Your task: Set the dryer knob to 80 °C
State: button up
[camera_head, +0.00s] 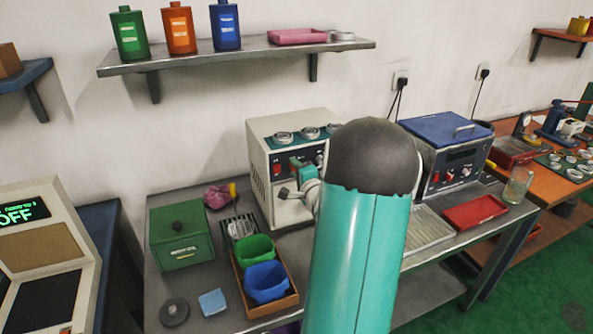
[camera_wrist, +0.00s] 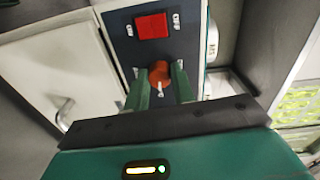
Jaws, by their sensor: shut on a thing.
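The dryer looks to be the cream box (camera_head: 258,147) on the grey bench, with a dark front panel and round items on its top. In the wrist view, its dark panel (camera_wrist: 125,45) carries an orange-red knob (camera_wrist: 159,73) with a white pointer toward the picture's bottom. My gripper (camera_wrist: 160,80) has its two green fingers on either side of the knob, shut on it. In the head view my gripper (camera_head: 296,164) is at the panel, and my arm hides part of the dryer. The temperature marks are too small or hidden to read.
A red switch (camera_wrist: 152,25) sits beside the knob on the panel. The white door (camera_wrist: 65,75) has a handle. A green box (camera_head: 180,238) and a tray with a green bin (camera_head: 255,249) and a blue bin (camera_head: 266,282) stand left of my arm. A blue-topped device (camera_head: 447,160) stands right.

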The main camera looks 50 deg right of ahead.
jog(key=shift+m, duration=0.3)
jog(key=o, duration=1)
jog(key=shift+s, duration=0.1)
jog(key=v, duration=1.3)
jog(key=shift+s+a, duration=0.2)
jog(key=shift+s, duration=0.05)
